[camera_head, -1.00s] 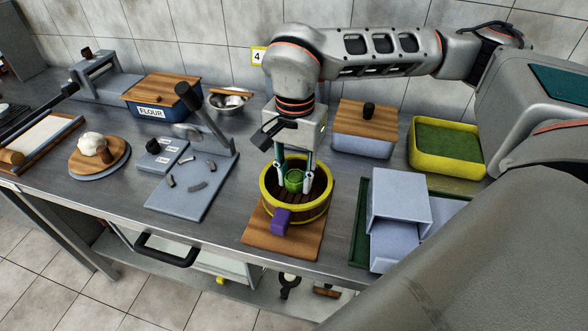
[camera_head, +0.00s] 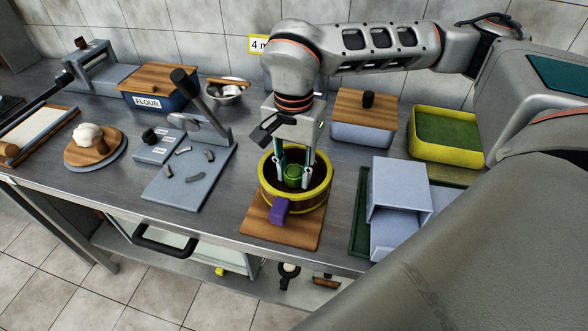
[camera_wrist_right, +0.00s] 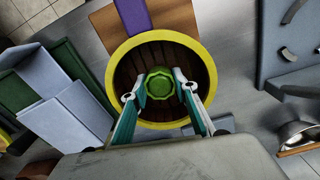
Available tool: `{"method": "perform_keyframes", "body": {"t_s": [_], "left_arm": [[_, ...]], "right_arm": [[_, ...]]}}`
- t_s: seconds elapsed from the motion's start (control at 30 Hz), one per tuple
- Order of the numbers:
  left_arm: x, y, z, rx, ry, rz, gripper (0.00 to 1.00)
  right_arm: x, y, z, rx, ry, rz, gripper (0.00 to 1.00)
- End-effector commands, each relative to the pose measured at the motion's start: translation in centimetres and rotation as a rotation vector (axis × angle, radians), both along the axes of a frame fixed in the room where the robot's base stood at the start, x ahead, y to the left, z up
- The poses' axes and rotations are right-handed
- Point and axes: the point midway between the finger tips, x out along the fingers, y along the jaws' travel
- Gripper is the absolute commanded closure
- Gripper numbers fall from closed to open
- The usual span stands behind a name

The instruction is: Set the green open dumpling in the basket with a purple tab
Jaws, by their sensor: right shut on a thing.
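The green open dumpling (camera_head: 293,174) is between the fingers of my right gripper (camera_head: 293,180), which is shut on it. The dumpling is inside the rim of the round basket (camera_head: 268,198), which has a yellow rim and brown slatted floor. A purple tab (camera_head: 280,210) sticks out at the basket's front. In the right wrist view the dumpling (camera_wrist_right: 160,84) is near the middle of the basket, with the fingertips (camera_wrist_right: 160,90) on either side of it. I cannot tell whether the dumpling touches the basket floor. My left gripper is not in view.
The basket stands on a wooden board (camera_head: 290,236). Pale blue boxes (camera_head: 400,190) stand close on its right, with a yellow bin (camera_head: 445,155) behind them. A grey plate with a lever (camera_head: 185,185) lies to the left. A lidded container (camera_head: 362,135) stands behind.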

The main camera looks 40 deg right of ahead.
Motion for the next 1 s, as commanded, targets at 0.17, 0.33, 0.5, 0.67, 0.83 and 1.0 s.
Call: {"method": "perform_keyframes", "body": {"t_s": [0.17,0.33,0.5,0.67,0.83,1.0], "left_arm": [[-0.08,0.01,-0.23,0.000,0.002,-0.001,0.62],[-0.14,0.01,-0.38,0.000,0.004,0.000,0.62],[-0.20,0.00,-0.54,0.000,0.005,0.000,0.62],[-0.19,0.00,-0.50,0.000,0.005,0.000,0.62],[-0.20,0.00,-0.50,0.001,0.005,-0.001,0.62],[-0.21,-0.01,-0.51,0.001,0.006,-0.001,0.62]], "right_arm": [[-0.02,-0.01,-0.30,0.000,0.000,0.000,1.00],[-0.02,-0.01,-0.53,-0.001,0.001,0.000,1.00],[-0.02,-0.01,-0.76,-0.001,0.001,0.000,1.00],[-0.01,-0.01,-0.70,0.000,0.000,0.000,0.52],[0.00,-0.02,-0.69,0.000,0.000,0.000,0.52],[0.00,-0.02,-0.70,0.000,0.000,0.000,0.52]]}}
